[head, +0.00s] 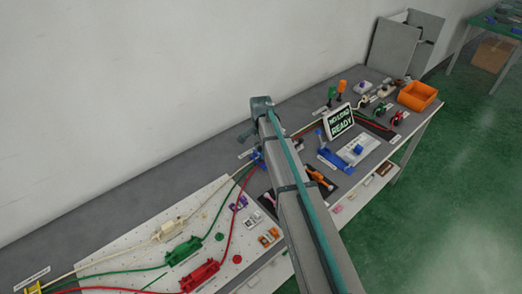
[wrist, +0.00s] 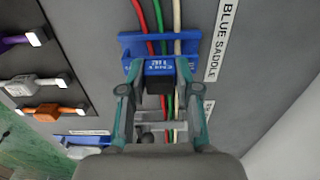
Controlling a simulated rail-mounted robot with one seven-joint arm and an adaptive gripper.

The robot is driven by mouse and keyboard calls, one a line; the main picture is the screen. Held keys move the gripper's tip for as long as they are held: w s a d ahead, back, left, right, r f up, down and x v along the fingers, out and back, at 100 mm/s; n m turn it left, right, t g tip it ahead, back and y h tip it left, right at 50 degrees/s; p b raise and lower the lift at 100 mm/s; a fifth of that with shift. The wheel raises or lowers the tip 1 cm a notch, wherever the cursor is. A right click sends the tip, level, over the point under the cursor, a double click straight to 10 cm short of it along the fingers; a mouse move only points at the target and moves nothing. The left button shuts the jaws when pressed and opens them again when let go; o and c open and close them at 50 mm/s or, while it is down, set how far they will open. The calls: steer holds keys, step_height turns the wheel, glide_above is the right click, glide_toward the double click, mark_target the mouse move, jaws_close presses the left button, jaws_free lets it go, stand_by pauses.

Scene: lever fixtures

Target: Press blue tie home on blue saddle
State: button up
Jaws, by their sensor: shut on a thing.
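The blue saddle (wrist: 132,44) is in the wrist view beside a label reading BLUE SADDLE; red, green and white cables run across it. The blue tie (wrist: 158,66), a small block with lettering, lies between the fingertips of my gripper (wrist: 157,86), against the near side of the saddle. My gripper is shut on it. Whether the tie is fully seated cannot be told. In the head view a bit of blue at the saddle (head: 258,157) shows beside my arm, which hides most of it and the gripper.
Purple, grey and orange levers sit on dark plates at the left of the wrist view; an orange lever (wrist: 54,109) is nearest.

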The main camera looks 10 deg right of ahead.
steer(key=shift+f, duration=0.65)
steer(key=o, duration=1.5)
steer(key=shift+o, duration=0.2)
steer(key=shift+r, duration=0.15)
steer(key=shift+r+p, duration=1.7)
steer(key=shift+r, duration=1.7)
steer(key=shift+s, duration=0.15)
